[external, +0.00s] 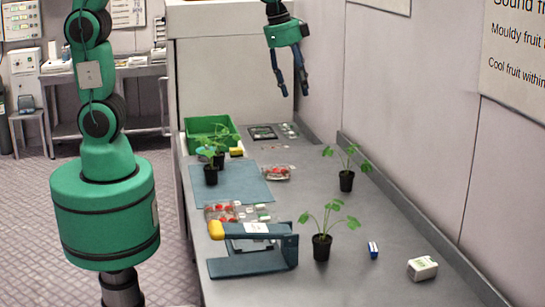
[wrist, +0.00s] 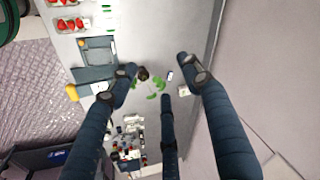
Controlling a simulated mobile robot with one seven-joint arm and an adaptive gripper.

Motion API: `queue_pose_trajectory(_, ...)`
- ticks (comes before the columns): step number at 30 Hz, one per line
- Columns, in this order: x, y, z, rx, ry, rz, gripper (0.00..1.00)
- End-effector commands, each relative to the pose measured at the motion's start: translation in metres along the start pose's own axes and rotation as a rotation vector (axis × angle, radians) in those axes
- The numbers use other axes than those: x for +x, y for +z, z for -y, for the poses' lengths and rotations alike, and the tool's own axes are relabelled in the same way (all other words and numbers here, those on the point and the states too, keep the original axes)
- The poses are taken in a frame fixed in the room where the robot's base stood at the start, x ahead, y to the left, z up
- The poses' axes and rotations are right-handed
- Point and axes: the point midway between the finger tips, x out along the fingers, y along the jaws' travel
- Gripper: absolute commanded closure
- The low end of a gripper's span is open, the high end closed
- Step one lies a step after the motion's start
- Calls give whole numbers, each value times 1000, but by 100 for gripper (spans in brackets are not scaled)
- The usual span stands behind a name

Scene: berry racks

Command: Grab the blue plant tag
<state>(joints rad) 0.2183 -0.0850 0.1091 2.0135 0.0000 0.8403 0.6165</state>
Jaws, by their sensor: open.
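My gripper (external: 294,91) hangs high above the far part of the grey bench in the external view, fingers spread and empty. In the wrist view my gripper (wrist: 158,76) shows its long dark fingers apart with nothing between them. A light-blue piece (external: 206,151) shows among the leaves of the potted plant at the left; it may be the blue plant tag, but it is too small to be sure. A small blue and white block (external: 373,249) lies on the bench at the front right, well away from my gripper. It seems to show in the wrist view (wrist: 169,76).
A blue stand with a yellow knob (external: 250,258), potted plants (external: 321,248) and a white box (external: 422,268) occupy the front. Strawberry punnets (external: 276,173) lie near a blue mat (external: 250,188). A green crate (external: 212,128) stands at the back left. A wall borders the right.

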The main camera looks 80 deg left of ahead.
Motion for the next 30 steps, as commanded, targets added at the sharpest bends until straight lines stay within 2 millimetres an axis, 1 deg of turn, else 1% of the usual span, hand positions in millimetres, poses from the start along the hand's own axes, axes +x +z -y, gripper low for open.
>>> queue_pose_trajectory(1,8,-13,1,36,11,10,51)
queue_pose_trajectory(6,38,-51,3,155,38,31,51)
queue_pose_trajectory(14,90,-104,-2,339,81,59,51)
queue_pose_trajectory(20,137,-141,-14,481,116,79,51)
queue_pose_trajectory(21,148,-148,-17,510,124,83,51)
queue_pose_trajectory(26,189,-172,-31,624,154,97,51)
queue_pose_trajectory(30,226,-190,-46,723,180,107,51)
